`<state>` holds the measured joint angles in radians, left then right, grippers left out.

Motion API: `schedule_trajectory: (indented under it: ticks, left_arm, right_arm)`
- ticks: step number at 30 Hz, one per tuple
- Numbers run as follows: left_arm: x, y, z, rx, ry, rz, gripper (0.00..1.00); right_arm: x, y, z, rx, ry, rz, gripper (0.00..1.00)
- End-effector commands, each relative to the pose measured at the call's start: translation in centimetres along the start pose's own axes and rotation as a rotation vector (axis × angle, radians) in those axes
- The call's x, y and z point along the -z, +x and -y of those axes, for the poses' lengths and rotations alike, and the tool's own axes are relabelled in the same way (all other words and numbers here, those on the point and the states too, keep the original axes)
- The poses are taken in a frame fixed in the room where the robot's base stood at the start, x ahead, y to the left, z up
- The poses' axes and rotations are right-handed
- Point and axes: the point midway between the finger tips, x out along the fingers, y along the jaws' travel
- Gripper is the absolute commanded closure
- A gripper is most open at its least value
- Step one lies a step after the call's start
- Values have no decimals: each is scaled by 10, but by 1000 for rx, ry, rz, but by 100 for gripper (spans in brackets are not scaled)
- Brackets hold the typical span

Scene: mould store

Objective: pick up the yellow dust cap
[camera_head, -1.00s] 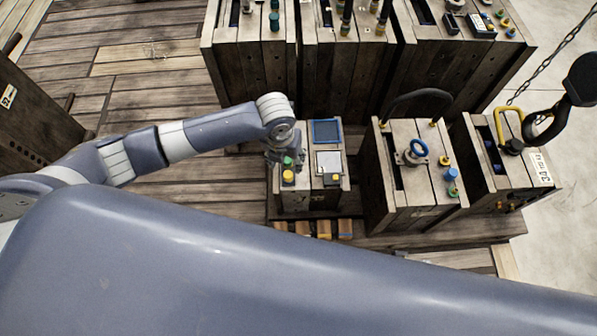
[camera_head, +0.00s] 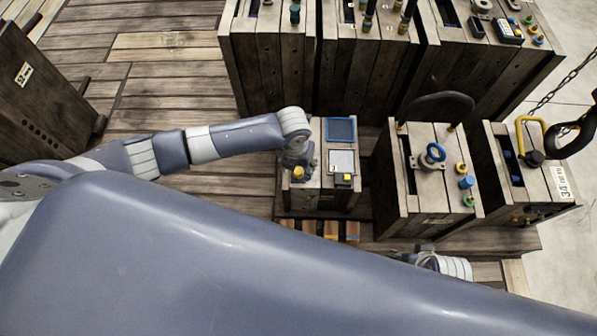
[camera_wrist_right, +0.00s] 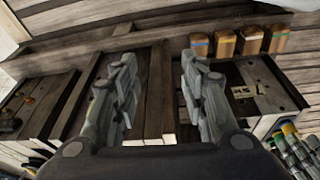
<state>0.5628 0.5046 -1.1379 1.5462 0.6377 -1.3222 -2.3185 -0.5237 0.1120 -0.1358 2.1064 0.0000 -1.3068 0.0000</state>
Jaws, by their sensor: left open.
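A yellow dust cap (camera_head: 298,173) sits on the left part of the small wooden mould (camera_head: 327,186) in the head view. My left gripper (camera_head: 297,162) is open right at this cap, seen from above; whether its fingers touch the cap I cannot tell. A second yellow piece (camera_head: 347,178) is on the right part of the same mould, clear of the gripper. My right gripper (camera_wrist_right: 160,85) is open and empty in the right wrist view, its two fingers well apart. It also shows partly in the head view (camera_head: 408,256), beyond my own body.
A taller mould (camera_head: 430,200) with a black hose and blue and yellow fittings stands to the right. Large moulds (camera_head: 350,75) stand behind. A blue-framed panel (camera_head: 342,130) is on the small mould. Several wooden blocks (camera_wrist_right: 226,42) lie near the pallet edge.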

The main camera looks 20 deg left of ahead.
Motion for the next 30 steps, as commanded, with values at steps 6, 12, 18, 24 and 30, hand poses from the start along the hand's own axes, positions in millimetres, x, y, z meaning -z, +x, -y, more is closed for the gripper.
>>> schedule_trajectory:
  ticks: [6,12,18,24,30]
  left_arm:
    - [1,23,0,1,1,0,52]
    - [1,28,0,0,1,1,52]
    - [1,28,0,0,1,1,52]
    - [1,28,0,0,1,1,86]
    - [1,28,0,0,1,1,87]
  right_arm:
    - [5,-26,-1,-3,2,-15,60]
    - [6,-35,-2,-3,2,-17,60]
    - [6,-35,-2,-3,3,-17,60]
    - [6,-35,-2,-3,3,-17,60]
    - [6,-35,-2,-4,3,-16,60]
